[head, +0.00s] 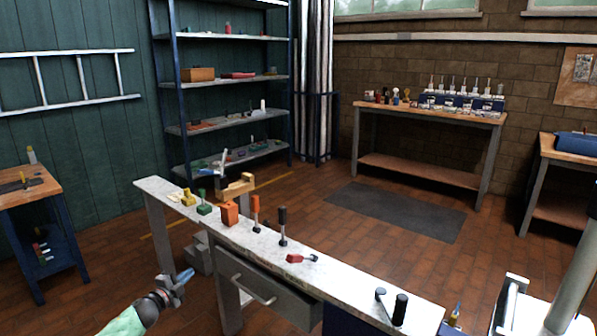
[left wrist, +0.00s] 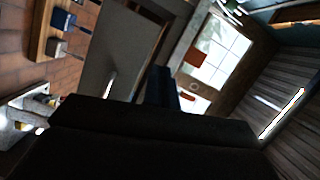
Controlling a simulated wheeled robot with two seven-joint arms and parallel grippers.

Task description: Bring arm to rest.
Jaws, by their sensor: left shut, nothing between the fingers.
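My left gripper (head: 178,284) shows low at the left of centre in the head view, at the end of my green-sleeved arm. It is shut and empty, in the free space in front of the narrow workbench (head: 185,209), and touches nothing. In the left wrist view the dark gripper body fills the lower part, with the blue fingers (left wrist: 162,88) close together above it.
The bench carries an orange block (head: 229,213), a red-handled tool (head: 300,258), upright screwdrivers and other small items. Its drawer (head: 262,290) has a handle facing me. A side table (head: 30,190) stands at the left.

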